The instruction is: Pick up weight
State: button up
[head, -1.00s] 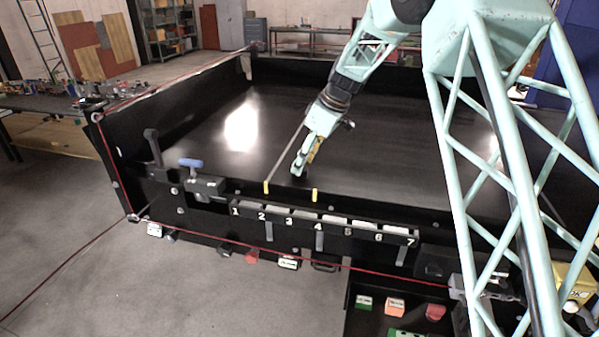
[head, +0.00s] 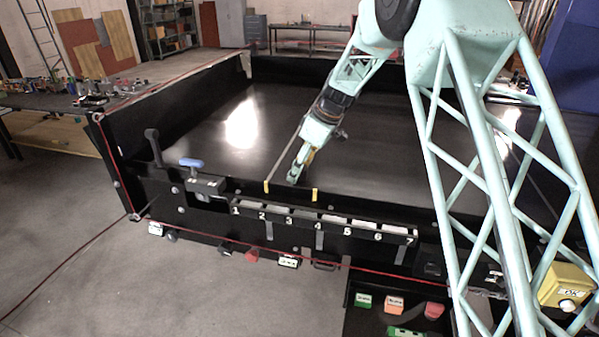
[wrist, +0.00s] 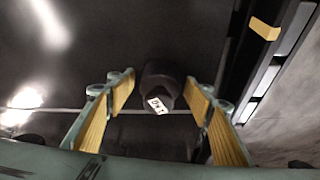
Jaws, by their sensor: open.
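The weight (wrist: 160,78) is a dark, rounded piece with a white label, in the wrist view. It lies between the two yellow-padded fingers of my gripper (wrist: 162,98), nearer the right one. Gaps show on both sides of it. In the head view my gripper (head: 294,179) reaches down to the black bed just behind the numbered front rail. The weight is too dark to make out there.
The numbered rail (head: 325,224) runs along the front edge, with two yellow tabs behind it. A yellow button box (head: 567,287) stands at right. A black tray (head: 352,322) with coloured blocks is below. The bed (head: 330,110) is largely clear.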

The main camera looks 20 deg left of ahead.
jog(key=c, duration=1.6)
jog(key=shift+w+r, duration=0.1)
jog(key=shift+r, duration=0.05)
jog(key=shift+r+b, duration=0.7)
jog(key=shift+r, duration=4.25)
